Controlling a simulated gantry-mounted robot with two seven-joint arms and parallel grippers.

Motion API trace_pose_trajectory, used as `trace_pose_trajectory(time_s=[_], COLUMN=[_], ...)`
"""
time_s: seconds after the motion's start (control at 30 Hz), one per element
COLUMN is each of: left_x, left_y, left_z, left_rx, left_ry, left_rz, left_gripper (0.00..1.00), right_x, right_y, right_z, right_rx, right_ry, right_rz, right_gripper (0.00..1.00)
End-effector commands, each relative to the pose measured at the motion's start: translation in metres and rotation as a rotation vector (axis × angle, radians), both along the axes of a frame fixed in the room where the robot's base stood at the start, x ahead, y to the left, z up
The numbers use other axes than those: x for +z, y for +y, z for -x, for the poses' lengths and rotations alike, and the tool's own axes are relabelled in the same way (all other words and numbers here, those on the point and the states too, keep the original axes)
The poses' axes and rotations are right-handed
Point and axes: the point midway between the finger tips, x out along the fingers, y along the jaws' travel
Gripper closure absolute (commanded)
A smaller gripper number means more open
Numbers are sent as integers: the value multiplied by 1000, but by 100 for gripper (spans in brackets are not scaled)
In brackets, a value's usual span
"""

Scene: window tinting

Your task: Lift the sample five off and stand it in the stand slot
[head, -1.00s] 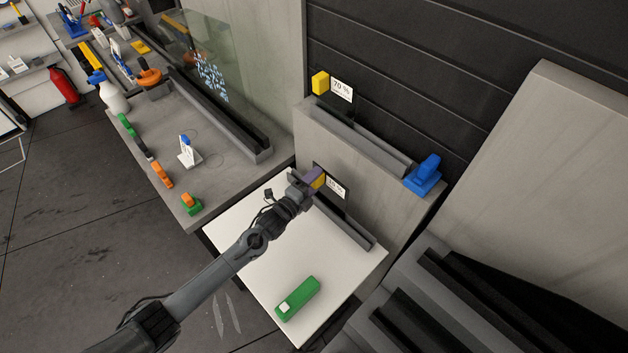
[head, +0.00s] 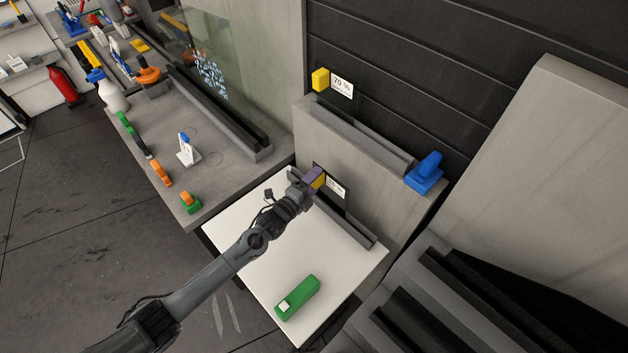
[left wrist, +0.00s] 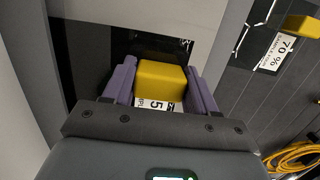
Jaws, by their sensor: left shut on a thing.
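The sample in my grip is a dark pane with a yellow block (left wrist: 162,80) and a white label whose visible end reads 5. In the head view its label (head: 336,187) stands just above the grey slotted rail (head: 345,226) on the white table. I cannot tell whether its lower edge touches the rail. My left gripper (head: 313,179) is shut on the yellow block. In the left wrist view the purple fingers (left wrist: 162,88) press on both sides of the block. A second slotted rail (head: 365,136) lies on the grey ledge behind. My right gripper is not in view.
Another sample, with a yellow block (head: 320,80) and a 70 % label (head: 342,88), stands at the upper rail's left end. A blue holder (head: 425,174) sits at its right end. A green block (head: 297,298) lies on the white table (head: 255,265). A workbench with tools is at left.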

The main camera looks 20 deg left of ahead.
Motion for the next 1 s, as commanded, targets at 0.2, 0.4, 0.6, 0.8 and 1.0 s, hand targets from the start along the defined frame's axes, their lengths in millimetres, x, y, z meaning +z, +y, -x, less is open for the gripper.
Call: trace_pose_trajectory(time_s=[0.2, 0.4, 0.6, 0.8, 1.0], left_x=[-5, -5, -5, -5, -5], left_y=[0, 0, 0, 0, 0], left_z=[0, 0, 0, 0, 0], left_rx=[0, 0, 0, 0, 0], left_ry=[-1, -1, 0, 0, 1], left_rz=[0, 0, 0, 0, 0], left_gripper=[80, 80, 22, 13, 0], right_x=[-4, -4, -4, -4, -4], right_y=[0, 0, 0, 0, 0], right_z=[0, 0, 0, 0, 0], right_rx=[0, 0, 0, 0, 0], right_ry=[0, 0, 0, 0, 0], right_rz=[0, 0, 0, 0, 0], right_gripper=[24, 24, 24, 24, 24])
